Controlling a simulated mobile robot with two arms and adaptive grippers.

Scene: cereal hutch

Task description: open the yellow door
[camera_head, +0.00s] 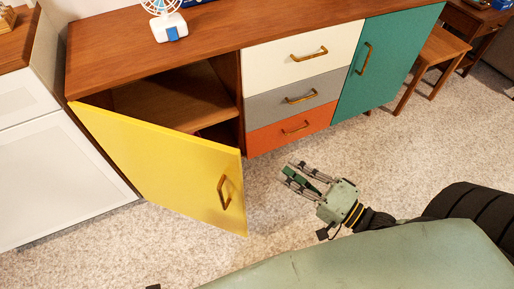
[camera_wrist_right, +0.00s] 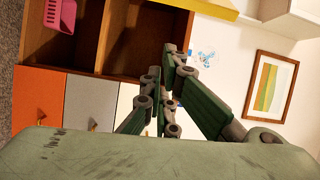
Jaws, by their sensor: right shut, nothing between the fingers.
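The yellow door (camera_head: 160,155) of the wooden cabinet (camera_head: 200,48) stands well open, swung out from its left side, and the shelf inside shows. Its brass handle (camera_head: 223,192) is near the door's free edge on the outer face. A strip of yellow, apparently the door, shows at the top of the right wrist view (camera_wrist_right: 205,9). My right gripper (camera_head: 296,176) is to the right of the door, apart from it and its handle, in front of the orange drawer. Its fingers (camera_wrist_right: 163,90) are shut and empty. My left gripper is not in view.
White, grey and orange drawers (camera_head: 300,94) and a green door (camera_head: 385,62) are shut. A white fan (camera_head: 165,22) stands on top. A white cabinet (camera_head: 55,170) is at the left. A pink basket (camera_wrist_right: 60,14) shows inside the cabinet. Carpet between door and gripper is clear.

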